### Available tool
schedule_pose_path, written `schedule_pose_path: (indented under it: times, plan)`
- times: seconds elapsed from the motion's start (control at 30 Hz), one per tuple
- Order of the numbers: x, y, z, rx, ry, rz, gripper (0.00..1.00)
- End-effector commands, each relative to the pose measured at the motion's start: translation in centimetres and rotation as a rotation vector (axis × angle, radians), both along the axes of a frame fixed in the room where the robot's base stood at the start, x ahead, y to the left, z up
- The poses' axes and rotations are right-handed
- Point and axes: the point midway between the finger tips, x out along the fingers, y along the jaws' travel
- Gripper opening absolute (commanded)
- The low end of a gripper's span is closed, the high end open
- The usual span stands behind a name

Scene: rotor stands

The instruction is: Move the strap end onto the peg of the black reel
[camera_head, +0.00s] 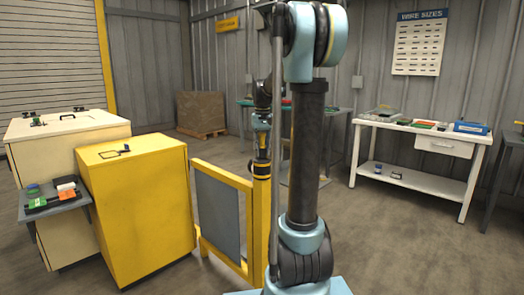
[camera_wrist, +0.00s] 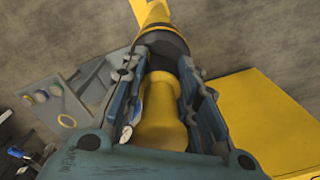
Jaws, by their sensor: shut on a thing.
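In the wrist view my gripper (camera_wrist: 163,66) has its two fingers on either side of a yellow rounded piece (camera_wrist: 162,122) with a black collar (camera_wrist: 162,45) beyond it. It is shut on this yellow piece. In the head view my gripper (camera_head: 261,122) is partly behind my own arm, at the top of the yellow post (camera_head: 262,190) with black bands. I cannot make out a separate strap end, a peg or the black reel for certain. Whether the yellow piece is part of the post is unclear.
The yellow cabinet (camera_head: 143,205) stands left of the post, beside a cream cabinet (camera_head: 65,128) and a small grey shelf (camera_head: 55,207) with coloured items. A yellow-framed panel (camera_head: 220,215) adjoins the post. A white workbench (camera_head: 425,130) stands right. Floor between is clear.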

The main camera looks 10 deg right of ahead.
Motion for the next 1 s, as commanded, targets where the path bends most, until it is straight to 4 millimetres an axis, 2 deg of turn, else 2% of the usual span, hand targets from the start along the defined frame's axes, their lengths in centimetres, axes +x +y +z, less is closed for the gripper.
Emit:
schedule_pose_path:
  times: [0.2, 0.23, 0.3, 0.33, 0.73, 0.87, 1.0]
  plan:
    - [0.0, 0.0, -0.3, 0.0, 0.0, 0.0, 0.0]
    - [0.0, 0.0, -0.3, 0.0, 0.0, 0.001, 0.33]
    - [0.0, 0.0, -0.3, 0.0, 0.0, 0.001, 0.48]
    - [0.0, 0.0, -0.2, 0.0, 0.0, 0.001, 0.52]
    - [0.0, 0.0, 0.1, 0.0, 0.0, 0.001, 0.52]
    - [0.0, 0.0, 1.3, 0.0, 0.0, 0.001, 0.52]
    - [0.1, 0.0, 3.6, 0.0, 0.0, 0.001, 0.52]
